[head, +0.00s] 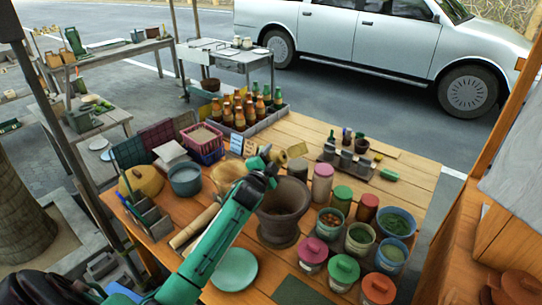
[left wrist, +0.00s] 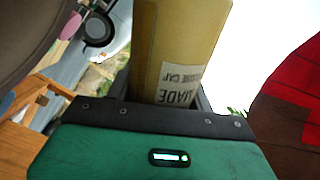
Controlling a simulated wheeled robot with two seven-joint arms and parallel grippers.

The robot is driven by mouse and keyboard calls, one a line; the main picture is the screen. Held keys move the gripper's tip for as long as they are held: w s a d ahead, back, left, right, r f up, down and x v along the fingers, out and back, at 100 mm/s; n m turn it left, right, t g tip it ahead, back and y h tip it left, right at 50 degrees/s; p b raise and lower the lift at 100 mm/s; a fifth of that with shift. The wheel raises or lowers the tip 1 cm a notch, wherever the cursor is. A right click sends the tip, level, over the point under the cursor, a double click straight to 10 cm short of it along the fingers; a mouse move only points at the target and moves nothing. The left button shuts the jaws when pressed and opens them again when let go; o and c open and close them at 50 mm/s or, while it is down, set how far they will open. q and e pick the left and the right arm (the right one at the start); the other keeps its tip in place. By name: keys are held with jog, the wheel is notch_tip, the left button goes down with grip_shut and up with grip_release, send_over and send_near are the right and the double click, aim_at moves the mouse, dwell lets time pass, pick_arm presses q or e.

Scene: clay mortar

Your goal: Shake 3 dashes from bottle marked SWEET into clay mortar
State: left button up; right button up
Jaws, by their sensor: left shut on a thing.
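The clay mortar (head: 283,222) is a dark brown footed bowl standing on the wooden table. My left gripper (head: 272,162) is above its rim. It is shut on a yellowish bottle (left wrist: 178,45). In the head view the bottle's tan end (head: 297,150) sticks out to the right of the gripper, tilted well over from upright. In the left wrist view a white label (left wrist: 181,82) on it shows upside-down print, in which "MADE" can be read. The word SWEET does not show. The bottle's mouth is hard to make out. My right gripper is not in view.
Coloured-lid jars (head: 343,268) and open bowls (head: 396,222) crowd the table right of the mortar. A crate of sauce bottles (head: 240,112) stands behind. A pale green plate (head: 234,269) lies in front. A metal rack (head: 346,162) stands at the back right.

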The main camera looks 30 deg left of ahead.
pick_arm(q)
jog(key=shift+a+f+m+b, duration=0.3)
jog(key=shift+m+b, duration=0.15)
jog(key=shift+m, duration=0.25)
jog(key=m, duration=0.1)
jog(key=a+f+m+b, duration=0.1)
jog(key=m, duration=0.1)
jog(key=shift+s+a+f, duration=0.15)
jog(key=shift+a+f, duration=0.1)
jog(key=shift+a+m, duration=0.25)
jog(key=shift+m, duration=0.55)
jog(key=shift+r+m+p, duration=0.75)
jog(key=shift+r+m, duration=0.05)
jog(key=shift+r, duration=0.05)
jog(key=shift+d+r+m+p, duration=0.25)
jog(key=shift+r+m+p, duration=0.25)
jog(key=shift+m, duration=0.5)
jog(key=shift+m+p, duration=0.3)
jog(key=shift+m, duration=0.3)
jog(key=shift+f, duration=0.15)
